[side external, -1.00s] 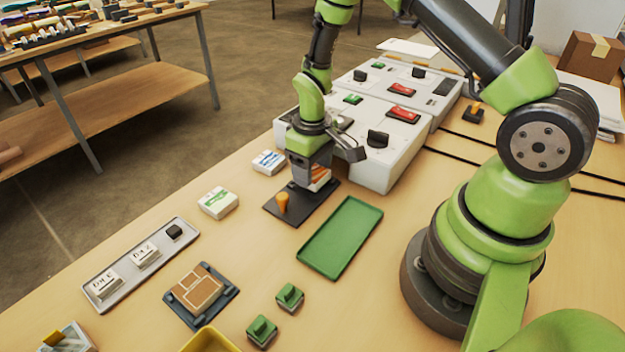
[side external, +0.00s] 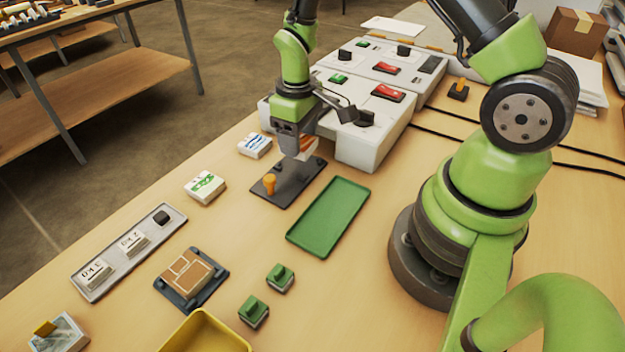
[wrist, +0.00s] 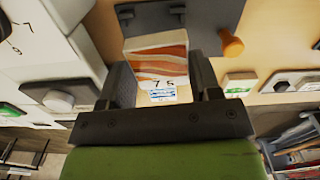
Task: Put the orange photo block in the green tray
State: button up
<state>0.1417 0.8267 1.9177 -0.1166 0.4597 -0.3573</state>
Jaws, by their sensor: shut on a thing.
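The orange photo block (side external: 309,143), white with orange wavy stripes, is held between the fingers of my gripper (side external: 299,149). In the wrist view the block (wrist: 157,50) shows its striped face, with my gripper's fingers (wrist: 160,75) on both sides of it. The block is a little above a dark plate with an orange peg (side external: 270,184); the exact gap is hard to tell. The green tray (side external: 328,217) lies flat and empty, to the right of and nearer than the dark plate. It is not clearly seen in the wrist view.
White blocks with blue (side external: 255,145) and green (side external: 205,186) marks sit left of the plate. Two green knobbed blocks (side external: 280,277) and a yellow bin (side external: 206,335) are nearer.

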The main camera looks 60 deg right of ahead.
jog(key=s+a+r+n, duration=0.3)
jog(key=s+a+n, duration=0.1)
jog(key=n, duration=1.3)
send_near(331, 213)
jog(key=shift+f, duration=3.2)
jog(key=shift+f, duration=0.1)
jog(key=o, duration=0.8)
jog(key=shift+o, duration=0.2)
